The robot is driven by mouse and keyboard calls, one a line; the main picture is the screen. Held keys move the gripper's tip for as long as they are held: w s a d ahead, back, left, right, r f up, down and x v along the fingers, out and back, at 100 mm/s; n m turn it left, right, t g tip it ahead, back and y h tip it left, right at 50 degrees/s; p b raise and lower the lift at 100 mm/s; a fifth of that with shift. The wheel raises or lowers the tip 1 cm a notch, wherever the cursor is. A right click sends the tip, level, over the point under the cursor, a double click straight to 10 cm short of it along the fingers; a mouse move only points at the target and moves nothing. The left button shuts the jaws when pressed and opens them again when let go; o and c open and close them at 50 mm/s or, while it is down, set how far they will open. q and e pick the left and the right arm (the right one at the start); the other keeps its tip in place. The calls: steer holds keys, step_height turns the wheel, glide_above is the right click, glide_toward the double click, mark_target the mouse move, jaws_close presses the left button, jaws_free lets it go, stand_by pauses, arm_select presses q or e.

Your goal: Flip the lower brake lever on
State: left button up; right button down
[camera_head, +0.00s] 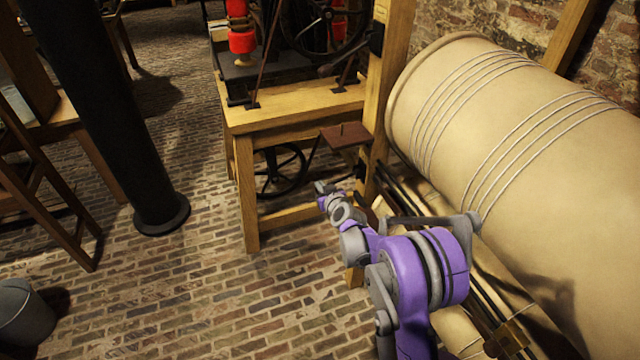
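My purple and grey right arm reaches in from the bottom right. Its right gripper (321,188) is small at the far end, in front of the wooden machine frame (295,108) and below a brown plate (346,135). The gap between its fingers is too small to make out, and I see nothing clearly held. I cannot tell for sure which part is the lower brake lever. A dark lever-like bar (338,67) slants near the wooden post, above the plate and apart from the gripper. My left gripper is out of view.
A large beige drum (500,120) with wire bands fills the right side, close to my arm. A dark spoked wheel (280,171) sits under the frame. A black column (105,120) and grey bucket (22,315) stand left. The brick floor (190,290) between is clear.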

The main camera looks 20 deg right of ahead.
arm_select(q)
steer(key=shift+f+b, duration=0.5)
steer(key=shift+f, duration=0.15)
arm_select(e)
steer(key=f, duration=0.3)
steer(key=shift+d+f, duration=0.15)
steer(key=shift+d, duration=0.1)
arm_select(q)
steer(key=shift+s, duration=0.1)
arm_select(e)
steer(key=shift+f, duration=0.1)
steer(key=shift+s+a, duration=0.1)
